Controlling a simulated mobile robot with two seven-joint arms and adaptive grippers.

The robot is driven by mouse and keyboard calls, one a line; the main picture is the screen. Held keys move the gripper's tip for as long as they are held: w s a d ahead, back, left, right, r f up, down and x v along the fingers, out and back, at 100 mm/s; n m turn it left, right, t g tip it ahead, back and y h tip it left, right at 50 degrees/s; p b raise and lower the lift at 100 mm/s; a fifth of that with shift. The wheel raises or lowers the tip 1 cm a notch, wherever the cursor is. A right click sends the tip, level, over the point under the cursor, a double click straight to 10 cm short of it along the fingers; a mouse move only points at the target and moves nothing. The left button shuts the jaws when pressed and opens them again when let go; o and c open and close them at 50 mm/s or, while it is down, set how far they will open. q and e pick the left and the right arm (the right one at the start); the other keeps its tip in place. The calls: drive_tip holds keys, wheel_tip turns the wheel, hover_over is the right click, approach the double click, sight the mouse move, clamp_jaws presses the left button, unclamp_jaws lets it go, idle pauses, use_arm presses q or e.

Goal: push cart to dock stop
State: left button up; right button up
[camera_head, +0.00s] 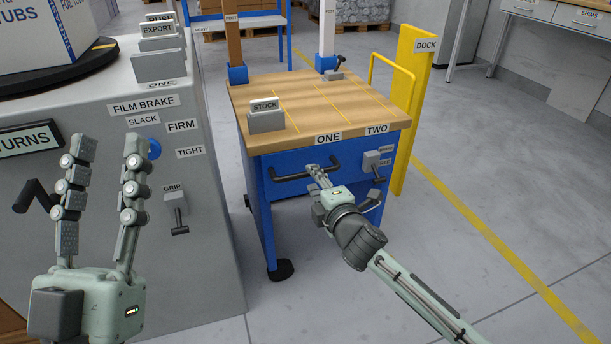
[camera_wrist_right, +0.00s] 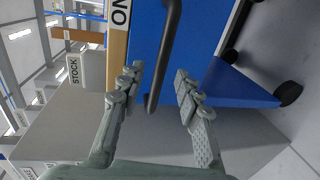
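The blue cart (camera_head: 290,205) with a wooden top (camera_head: 310,105) stands in the middle of the head view. Its black handle (camera_head: 290,177) is on the front face, below the labels ONE and TWO. My right gripper (camera_head: 317,172) is at the right part of this handle. In the right wrist view the gripper (camera_wrist_right: 158,82) is open, with the handle (camera_wrist_right: 166,55) between its fingers and gaps showing on both sides. The yellow post labelled DOCK (camera_head: 408,110) stands at the cart's right side. My left gripper (camera_head: 107,143) is open and empty at the left.
A grey machine (camera_head: 190,220) labelled FILM BRAKE stands close along the cart's left. A small STOCK block (camera_head: 266,122) sits on the cart top. A lever unit (camera_head: 372,161) is right of the handle. Grey floor (camera_head: 500,180) with a yellow line is clear at right.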

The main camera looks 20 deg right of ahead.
sight(308, 174)
drive_tip(key=shift+w+a+f+b, duration=0.15)
drive_tip(key=shift+w+f, duration=0.1)
drive_tip(key=shift+w, duration=0.9)
drive_tip(key=shift+w+d+f+b, duration=0.15)
drive_tip(key=shift+w+f, duration=0.1)
drive_tip(key=shift+w, duration=0.85)
drive_tip(key=shift+a, duration=0.1)
drive_tip(key=shift+c, duration=0.4)
clamp_jaws()
